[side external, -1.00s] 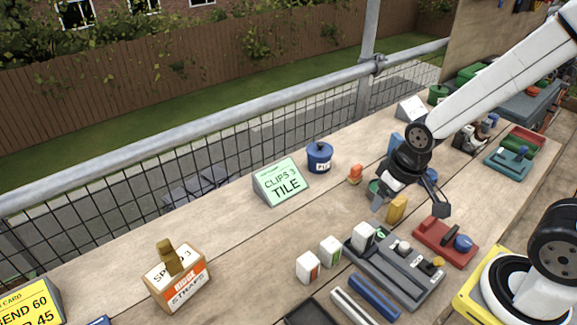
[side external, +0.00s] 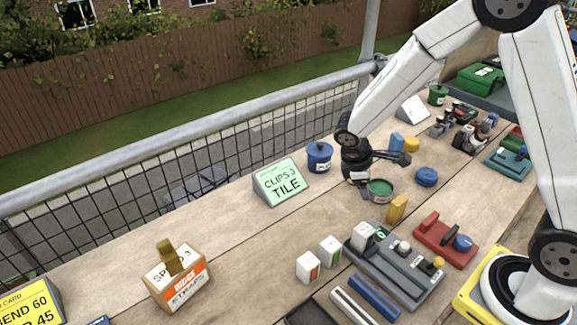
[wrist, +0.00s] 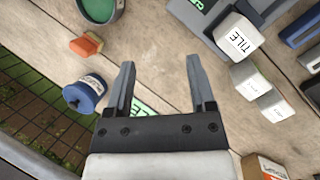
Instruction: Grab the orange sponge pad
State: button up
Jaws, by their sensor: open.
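The orange sponge pad (wrist: 87,44) lies on the wooden bench in the wrist view, left of my left finger and apart from it. It is a small block with a darker layer along one edge. In the side view my wrist hides it. My gripper (wrist: 160,62) is open, with bare wood between its fingertips. In the side view my gripper (side external: 384,172) is over the bench near the round green tin (side external: 380,189), with nothing visible in its jaws.
A yellow block (side external: 397,209), white blocks (side external: 331,249) and a grey tray (side external: 405,272) are nearer the front. A railing (side external: 200,147) runs behind the bench.

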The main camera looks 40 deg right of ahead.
jog(key=w+d+f+n+h, duration=0.2)
jog(key=w+n, duration=0.1)
jog(key=w, duration=0.1)
jog(key=w+d+f+n+h, duration=0.2)
jog(key=w+f+n+h, duration=0.1)
jog(key=w, duration=0.1)
jog(key=w+d+f+n+h, duration=0.3)
jog(key=w, duration=0.1)
jog(key=shift+f+t, duration=0.1)
jog(key=shift+t, duration=0.2)
jog(key=shift+w+d+f+n+h, duration=0.15)
jog(key=shift+w+f+n+h, duration=0.25)
jog(key=shift+h, duration=0.3)
jog(key=shift+w+r, duration=0.1)
jog(key=shift+x, duration=1.35)
jog(key=shift+x, duration=2.55)
grip_shut()
